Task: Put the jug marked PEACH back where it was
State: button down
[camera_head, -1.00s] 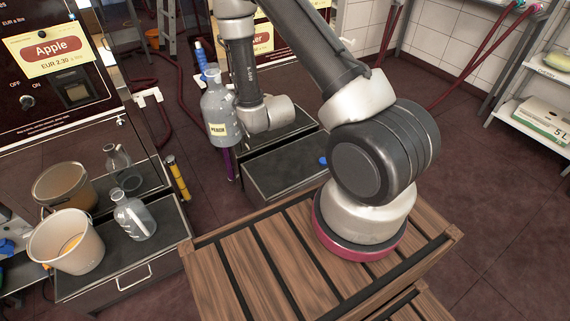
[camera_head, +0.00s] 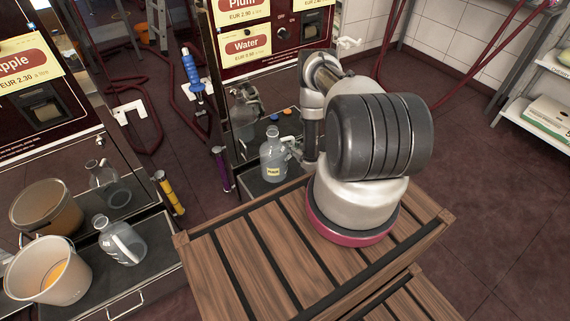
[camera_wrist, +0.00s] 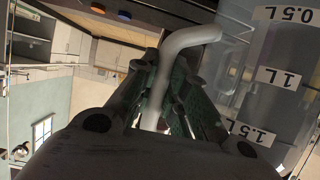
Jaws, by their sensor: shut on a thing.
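In the wrist view the pale handle (camera_wrist: 188,38) runs between the fingers (camera_wrist: 165,95). The jug's wall (camera_wrist: 262,50) there shows 0.5L, 1L and 1.5L marks. My arm hides part of the drawer top.
A dim jug shape (camera_head: 243,108) shows behind, perhaps a reflection. A purple-handled tool (camera_head: 221,168) hangs left of the drawer. Another jug (camera_head: 120,243) and a bucket (camera_head: 80,278) stand at the Apple machine. My wooden deck is in front.

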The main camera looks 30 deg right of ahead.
jog(key=shift+f, duration=2.95)
jog(key=shift+f, duration=0.2)
jog(key=c, duration=1.4)
grip_release()
jog(key=shift+c, duration=0.2)
jog(key=shift+r, duration=0.1)
